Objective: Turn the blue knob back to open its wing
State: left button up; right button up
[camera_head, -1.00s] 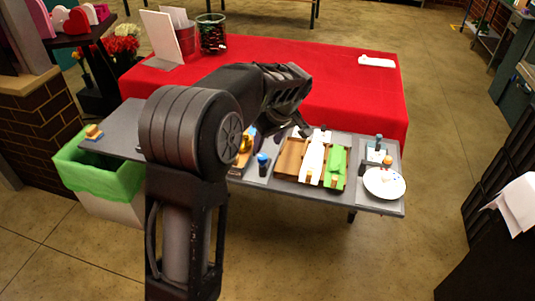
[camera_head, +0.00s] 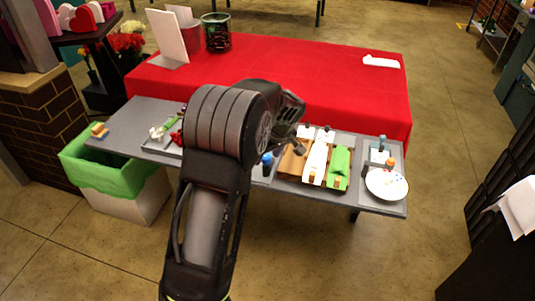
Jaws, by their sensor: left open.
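A blue-topped knob-like piece (camera_head: 267,160) stands on the grey table just right of my arm; I cannot tell its turn angle. A wooden tray (camera_head: 288,166) holds a white panel (camera_head: 315,162) and a green panel (camera_head: 339,162); I cannot tell which part is the blue knob's wing. Another small blue-topped piece (camera_head: 382,141) stands farther right. My arm hides part of the table. My right gripper is not in view.
A white plate (camera_head: 386,185) lies at the grey table's (camera_head: 125,125) right end. Small red and green items (camera_head: 168,130) lie left of my arm. A red-covered table (camera_head: 320,75) stands behind, and a green-lined bin (camera_head: 105,172) at the left.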

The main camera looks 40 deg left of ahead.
pick_arm(q)
jog(key=shift+c, duration=0.2)
grip_shut()
dwell(0.6)
jog(key=m+b, duration=0.1)
jog(key=m, duration=0.1)
jog(key=m+t+b, duration=0.1)
jog(key=b, duration=0.1)
jog(key=shift+s+a+f+m+h, duration=0.1)
jog(key=shift+a+f+m+h, duration=0.05)
jog(key=shift+m+h, duration=0.2)
jog(key=m+h+b, duration=0.1)
jog(key=m, duration=0.1)
jog(key=m+t+h+b, duration=0.1)
jog(key=m, duration=0.2)
jog(key=shift+s+a+m+t+b, duration=0.1)
jog(key=shift+a+m+t+b, duration=0.1)
jog(key=shift+m+t+b, duration=0.1)
jog(key=m+h+b, duration=0.1)
jog(key=m, duration=0.1)
jog(key=m+h+b, duration=0.1)
jog(key=m, duration=0.2)
jog(key=shift+a+m+b, duration=0.1)
jog(key=shift+m+b, duration=0.15)
jog(key=shift+b, duration=0.05)
jog(key=m+h+b, duration=0.1)
jog(key=m, duration=0.2)
jog(key=shift+m, duration=0.4)
